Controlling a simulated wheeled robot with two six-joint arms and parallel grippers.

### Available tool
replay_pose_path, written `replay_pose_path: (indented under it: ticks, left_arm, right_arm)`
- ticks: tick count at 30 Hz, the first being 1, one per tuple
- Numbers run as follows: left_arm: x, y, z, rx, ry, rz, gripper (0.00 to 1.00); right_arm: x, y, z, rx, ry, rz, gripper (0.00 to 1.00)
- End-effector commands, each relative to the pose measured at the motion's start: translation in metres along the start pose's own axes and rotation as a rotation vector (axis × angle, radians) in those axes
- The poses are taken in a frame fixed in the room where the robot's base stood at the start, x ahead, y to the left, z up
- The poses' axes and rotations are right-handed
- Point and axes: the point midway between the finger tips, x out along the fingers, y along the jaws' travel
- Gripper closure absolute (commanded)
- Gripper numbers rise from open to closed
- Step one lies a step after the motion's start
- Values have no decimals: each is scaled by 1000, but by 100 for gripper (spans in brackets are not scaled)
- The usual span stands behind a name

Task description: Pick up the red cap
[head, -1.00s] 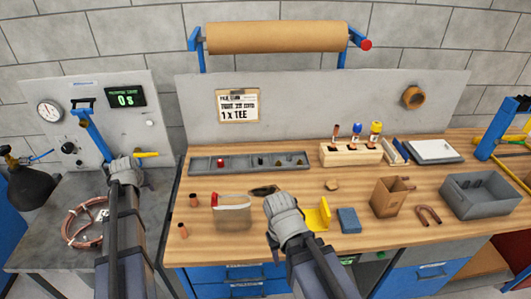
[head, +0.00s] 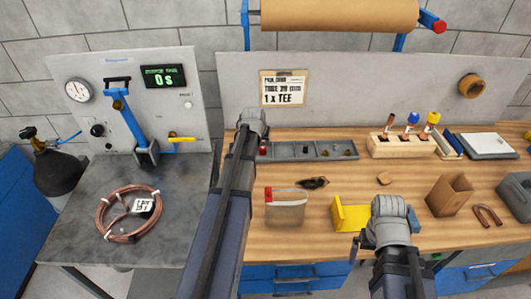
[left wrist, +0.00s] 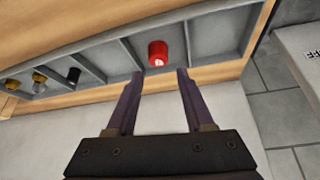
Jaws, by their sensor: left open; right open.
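The red cap (left wrist: 157,53) sits in a compartment of the grey divided tray (left wrist: 210,37) in the left wrist view. My left gripper (left wrist: 158,76) is open and empty, its two fingers pointing at the cap from either side, just short of it. In the head view the cap (head: 263,150) is a small red spot at the tray's left end, beside my left gripper (head: 253,122), whose arm hides part of the tray. My right gripper (head: 388,212) is by the yellow bracket (head: 350,215) near the bench front; its fingers are hard to make out.
A clear bag with a red corner (head: 286,207) and dark glasses (head: 313,182) lie in front of the tray. Dark and brass fittings (left wrist: 40,80) fill other compartments. A wooden block with coloured tools (head: 405,143) stands right. A copper coil (head: 128,213) lies on the left bench.

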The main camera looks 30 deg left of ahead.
Motion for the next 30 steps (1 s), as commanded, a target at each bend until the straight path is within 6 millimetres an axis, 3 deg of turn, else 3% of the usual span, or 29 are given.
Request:
replay_pose_path:
  ticks: [8,19,27,30]
  left_arm:
    - [10,1,2,0,0,0,47]
    - [54,3,5,0,0,0,47]
    - [54,3,4,0,0,0,47]
    - [54,3,4,0,0,0,56]
  right_arm:
    - [9,-1,-1,0,0,0,0]
    - [49,-5,-3,0,0,0,0]
    - [48,-5,-3,0,0,0,0]
    - [48,-5,-3,0,0,0,0]
